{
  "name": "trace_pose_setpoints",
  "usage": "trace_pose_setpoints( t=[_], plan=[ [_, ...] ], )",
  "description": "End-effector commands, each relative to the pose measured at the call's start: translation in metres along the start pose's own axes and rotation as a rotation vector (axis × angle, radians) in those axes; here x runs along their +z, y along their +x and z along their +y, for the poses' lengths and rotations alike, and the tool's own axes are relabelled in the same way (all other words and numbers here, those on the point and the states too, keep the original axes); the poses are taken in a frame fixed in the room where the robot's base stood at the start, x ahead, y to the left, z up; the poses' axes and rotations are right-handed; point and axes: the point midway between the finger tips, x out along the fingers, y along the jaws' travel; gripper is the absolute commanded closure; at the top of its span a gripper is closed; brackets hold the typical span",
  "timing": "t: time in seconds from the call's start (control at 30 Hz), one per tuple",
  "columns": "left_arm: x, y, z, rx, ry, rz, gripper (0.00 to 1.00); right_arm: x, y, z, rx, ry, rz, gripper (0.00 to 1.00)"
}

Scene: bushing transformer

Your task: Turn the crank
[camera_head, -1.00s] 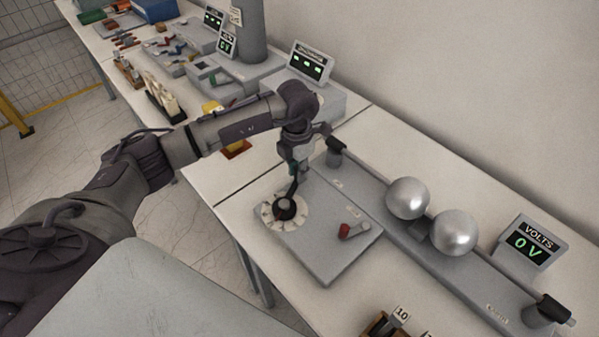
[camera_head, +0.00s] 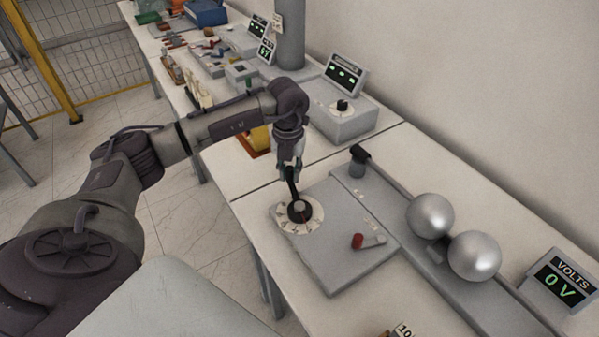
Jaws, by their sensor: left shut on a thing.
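The black crank (camera_head: 298,211) sits on a round white dial (camera_head: 281,217) with dark marks, on a flat grey panel (camera_head: 340,262) on the table. Its black arm rises from the hub up and slightly left in the picture. My left gripper (camera_head: 290,173) comes down from above and is shut on the upper end of the crank's arm. The fingertips are small and partly blend with the dark handle. My right gripper is not in view.
A small red-tipped lever (camera_head: 357,241) stands on the same panel. Two metal spheres (camera_head: 430,215) on a grey rail lie to the right, with a display (camera_head: 560,280) reading 0 V. A grey box with a knob (camera_head: 342,118) and several tools are further back.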

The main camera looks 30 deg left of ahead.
Motion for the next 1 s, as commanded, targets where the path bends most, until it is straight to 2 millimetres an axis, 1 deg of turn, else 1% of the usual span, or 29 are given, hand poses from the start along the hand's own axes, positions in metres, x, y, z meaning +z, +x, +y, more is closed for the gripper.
trace_pose_setpoints(
  t=[0.03,0.3,0.7,0.8,1.0],
  plan=[
    [-0.002,0.000,0.006,0.003,-0.046,-0.002,1.00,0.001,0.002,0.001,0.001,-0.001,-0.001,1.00],
    [-0.015,0.001,0.023,0.004,-0.301,-0.002,1.00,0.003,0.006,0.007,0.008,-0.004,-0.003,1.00],
    [-0.037,0.001,0.039,0.004,-0.625,-0.003,1.00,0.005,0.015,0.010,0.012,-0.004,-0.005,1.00],
    [-0.041,0.001,0.041,0.003,-0.669,-0.003,1.00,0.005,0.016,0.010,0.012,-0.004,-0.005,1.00],
    [-0.048,0.000,0.043,0.004,-0.663,-0.001,1.00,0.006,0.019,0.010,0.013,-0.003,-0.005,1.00]
  ],
)
